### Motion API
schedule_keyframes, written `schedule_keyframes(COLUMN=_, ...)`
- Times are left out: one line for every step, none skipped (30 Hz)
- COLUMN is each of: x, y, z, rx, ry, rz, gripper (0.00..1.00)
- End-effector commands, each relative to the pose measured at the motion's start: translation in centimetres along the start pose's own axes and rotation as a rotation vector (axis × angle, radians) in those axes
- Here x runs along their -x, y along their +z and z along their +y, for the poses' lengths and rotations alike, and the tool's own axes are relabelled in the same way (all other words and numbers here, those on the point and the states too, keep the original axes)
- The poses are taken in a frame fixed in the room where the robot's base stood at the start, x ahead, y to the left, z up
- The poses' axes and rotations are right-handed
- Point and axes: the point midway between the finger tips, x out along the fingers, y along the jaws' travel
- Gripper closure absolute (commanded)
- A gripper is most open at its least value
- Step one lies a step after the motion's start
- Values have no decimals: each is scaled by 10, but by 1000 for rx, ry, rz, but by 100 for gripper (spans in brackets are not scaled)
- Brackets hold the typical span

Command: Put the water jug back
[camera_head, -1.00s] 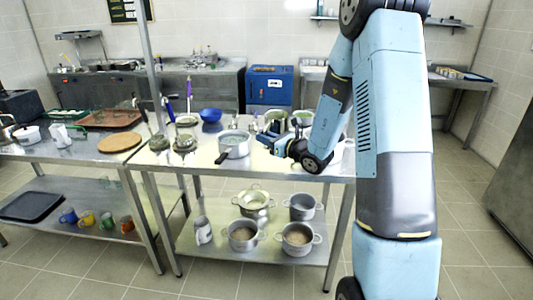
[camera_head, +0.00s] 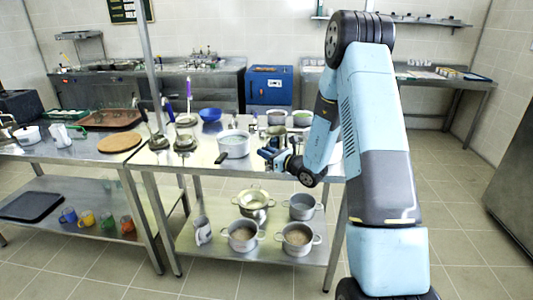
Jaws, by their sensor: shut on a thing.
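My gripper (camera_head: 270,154) is over the front right part of the steel worktable (camera_head: 165,158), just right of the grey pot (camera_head: 234,144). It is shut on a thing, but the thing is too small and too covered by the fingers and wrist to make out. I cannot tell for certain which vessel is the water jug. A pale jug-like vessel (camera_head: 61,135) stands on the left table. A whitish jug (camera_head: 202,231) stands on the lower shelf, left of the pots there.
Pots (camera_head: 276,117) and a blue bowl (camera_head: 210,115) stand at the worktable's back. Several pots (camera_head: 242,237) fill the lower shelf. A round wooden board (camera_head: 121,143) lies on the left table. A vertical post (camera_head: 148,60) rises between the tables.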

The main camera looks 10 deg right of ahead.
Motion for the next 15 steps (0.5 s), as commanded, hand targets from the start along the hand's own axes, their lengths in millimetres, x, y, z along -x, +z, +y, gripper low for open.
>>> schedule_keyframes(x=0, y=1, z=0, rx=1, ry=0, rz=-1, gripper=100)
schedule_keyframes(x=0, y=1, z=0, rx=2, ry=0, rz=-2, gripper=100)
schedule_keyframes(x=0, y=1, z=0, rx=2, ry=0, rz=-2, gripper=100)
schedule_keyframes(x=0, y=1, z=0, rx=2, ry=1, rz=-2, gripper=100)
schedule_keyframes(x=0, y=1, z=0, rx=2, ry=1, rz=-1, gripper=100)
schedule_keyframes(x=0, y=1, z=0, rx=1, ry=1, rz=-1, gripper=100)
schedule_keyframes(x=0, y=0, z=0, rx=1, ry=1, rz=-1, gripper=100)
schedule_keyframes(x=0, y=-1, z=0, rx=1, ry=1, rz=-1, gripper=100)
schedule_keyframes(x=0, y=-1, z=1, rx=1, ry=1, rz=0, gripper=77)
schedule_keyframes(x=0, y=-1, z=1, rx=1, ry=1, rz=0, gripper=74)
schedule_keyframes(x=0, y=-1, z=1, rx=1, ry=1, rz=0, gripper=72)
schedule_keyframes(x=0, y=-1, z=1, rx=1, ry=1, rz=0, gripper=68)
schedule_keyframes(x=0, y=-1, z=1, rx=1, ry=1, rz=0, gripper=65)
schedule_keyframes(x=0, y=-1, z=1, rx=1, ry=1, rz=0, gripper=62)
schedule_keyframes(x=0, y=-1, z=1, rx=1, ry=1, rz=0, gripper=58)
